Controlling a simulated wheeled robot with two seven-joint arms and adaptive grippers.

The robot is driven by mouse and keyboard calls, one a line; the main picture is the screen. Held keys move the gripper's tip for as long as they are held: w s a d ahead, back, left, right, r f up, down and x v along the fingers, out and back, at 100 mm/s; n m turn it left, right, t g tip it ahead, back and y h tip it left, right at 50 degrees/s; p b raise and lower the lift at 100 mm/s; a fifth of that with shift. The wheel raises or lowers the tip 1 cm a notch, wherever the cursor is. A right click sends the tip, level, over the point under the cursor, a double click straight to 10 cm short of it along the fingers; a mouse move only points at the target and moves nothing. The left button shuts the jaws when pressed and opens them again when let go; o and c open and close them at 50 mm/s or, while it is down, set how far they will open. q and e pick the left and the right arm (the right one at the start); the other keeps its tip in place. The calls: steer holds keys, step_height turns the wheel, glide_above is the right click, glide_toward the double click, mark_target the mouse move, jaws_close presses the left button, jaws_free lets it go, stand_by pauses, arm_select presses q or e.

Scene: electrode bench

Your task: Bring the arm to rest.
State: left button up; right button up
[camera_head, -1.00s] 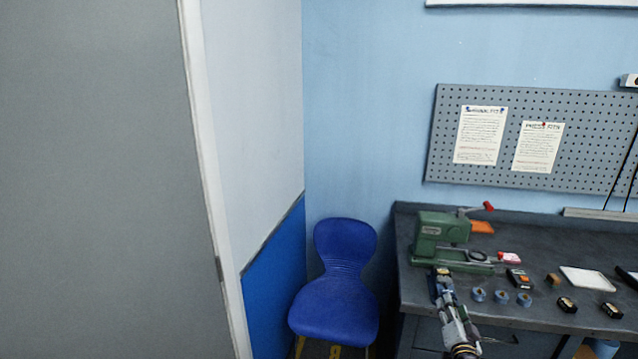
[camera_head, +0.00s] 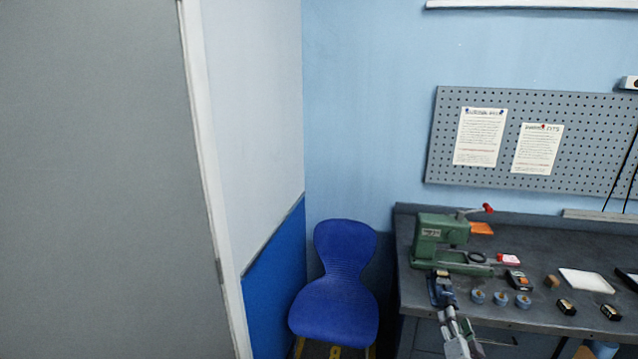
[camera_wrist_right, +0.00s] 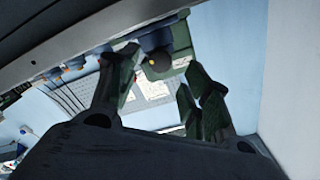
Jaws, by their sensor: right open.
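My right gripper (camera_head: 441,276) is at the front left part of the grey bench (camera_head: 540,240), just in front of the green press (camera_head: 440,245). Its arm comes up from the bottom of the head view. In the right wrist view the two fingers of this gripper (camera_wrist_right: 155,95) stand apart with nothing between them. The green press also shows beyond the fingers in the wrist view (camera_wrist_right: 165,65). My left gripper is in neither view.
A blue chair (camera_head: 335,300) stands left of the bench. A pegboard (camera_head: 585,140) hangs behind.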

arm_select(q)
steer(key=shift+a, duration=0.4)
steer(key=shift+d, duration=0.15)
